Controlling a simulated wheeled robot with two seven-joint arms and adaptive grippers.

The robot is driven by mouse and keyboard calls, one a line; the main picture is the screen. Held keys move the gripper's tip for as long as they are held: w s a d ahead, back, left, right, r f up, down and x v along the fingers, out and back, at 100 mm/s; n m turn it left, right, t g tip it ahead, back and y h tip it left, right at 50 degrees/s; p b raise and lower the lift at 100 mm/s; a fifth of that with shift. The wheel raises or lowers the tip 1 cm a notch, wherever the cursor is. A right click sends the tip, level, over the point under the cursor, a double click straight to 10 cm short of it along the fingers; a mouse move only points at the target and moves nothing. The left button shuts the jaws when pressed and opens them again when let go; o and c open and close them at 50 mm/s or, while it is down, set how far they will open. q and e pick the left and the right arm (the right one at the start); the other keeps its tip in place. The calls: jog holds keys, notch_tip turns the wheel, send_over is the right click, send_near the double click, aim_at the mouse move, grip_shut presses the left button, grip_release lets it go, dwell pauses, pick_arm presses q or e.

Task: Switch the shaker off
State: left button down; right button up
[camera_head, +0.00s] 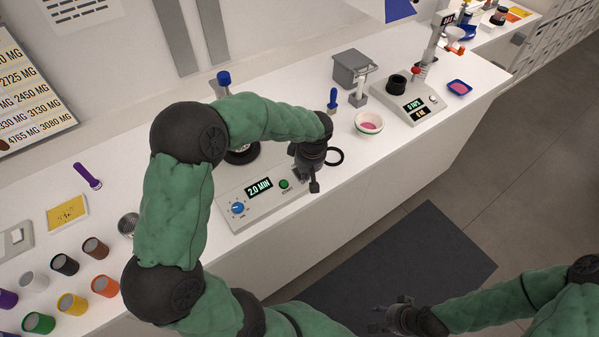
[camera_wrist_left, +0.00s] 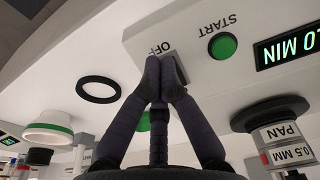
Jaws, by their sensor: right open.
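The shaker (camera_head: 268,207) is a pale box on the counter with a lit display (camera_head: 259,187) reading 2.0 MIN, a blue knob (camera_head: 238,208) and a green START button (camera_head: 284,184). The wrist view shows the button (camera_wrist_left: 222,45) and the display (camera_wrist_left: 288,48) upside down. My left gripper (camera_head: 314,185) is over the shaker's right end. In the wrist view its fingertips (camera_wrist_left: 163,62) are together at the OFF label (camera_wrist_left: 159,48), hiding most of the switch there; contact cannot be told. My right gripper (camera_head: 380,318) is open and empty, over the floor mat.
A bowl of pink powder (camera_head: 369,124), a blue-handled brush (camera_head: 332,102) and a scale (camera_head: 420,108) stand further right. Several pigment jars (camera_head: 71,303) stand at the left. A dark sieve pan (camera_wrist_left: 272,112) sits by the shaker display.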

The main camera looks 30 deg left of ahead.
pick_arm(q)
jog(key=shift+a+f+b, duration=0.15)
jog(key=shift+f+b, duration=0.35)
jog(key=shift+b, duration=0.05)
jog(key=shift+r, duration=0.1)
jog(key=shift+s+d+r+p, duration=0.1)
jog(key=shift+d+r+p, duration=0.15)
jog(key=shift+r, duration=0.4)
jog(key=shift+s+d+r+p, duration=0.1)
jog(key=shift+d+r+p, duration=0.15)
jog(key=shift+r, duration=0.35)
jog(key=shift+s+d+r+p, duration=0.15)
jog(key=shift+r+p, duration=0.2)
jog(key=shift+r, duration=0.3)
notch_tip(320, 180, up, 12)
jog(key=d, duration=0.1)
jog(key=shift+s+d+f, duration=0.2)
jog(key=shift+s+d, duration=0.05)
jog(key=shift+d, duration=0.1)
